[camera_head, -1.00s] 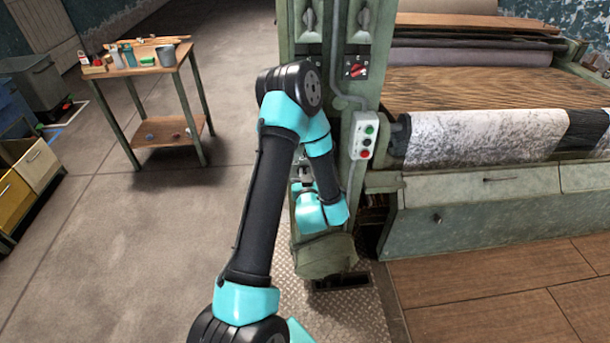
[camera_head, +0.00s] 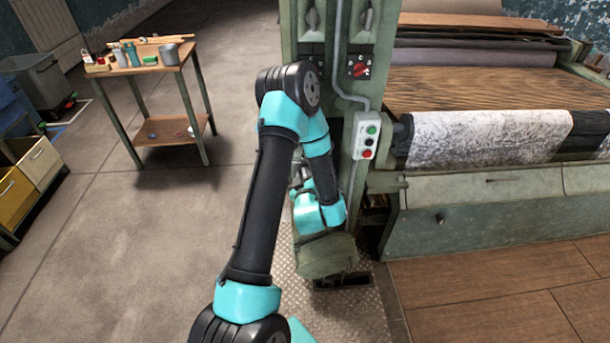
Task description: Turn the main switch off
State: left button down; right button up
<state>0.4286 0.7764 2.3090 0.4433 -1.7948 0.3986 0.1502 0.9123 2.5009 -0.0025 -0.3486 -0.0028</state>
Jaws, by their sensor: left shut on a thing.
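A red rotary switch (camera_head: 361,70) sits on a dark plate on the green machine column (camera_head: 385,45). A second dark switch plate (camera_head: 311,55) is to its left, partly hidden by my left arm's elbow. I cannot tell for sure which one is the main switch, or read its setting. My left arm rises in front of the column and bends down at the elbow. My left gripper (camera_head: 300,172) is low against the column, mostly hidden by its own wrist and forearm. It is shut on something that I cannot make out. My right gripper is not in view.
A button box (camera_head: 366,136) with green, black and red buttons hangs on the column, right of my forearm. A grey conduit (camera_head: 338,75) runs above it. A fabric roll (camera_head: 490,138) lies on the machine at right. A small wooden table (camera_head: 150,68) stands at left. Floor between is clear.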

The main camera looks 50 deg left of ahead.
pick_arm(q)
jog(key=n, duration=0.3)
jog(key=f+n, duration=0.1)
jog(key=n, duration=0.6)
jog(key=shift+s+a+f+n, duration=0.2)
jog(key=shift+s+f+n, duration=0.05)
jog(key=shift+s+n, duration=0.05)
dwell(0.4)
jog(key=c, duration=1.1)
grip_release()
jog(key=shift+c, duration=0.2)
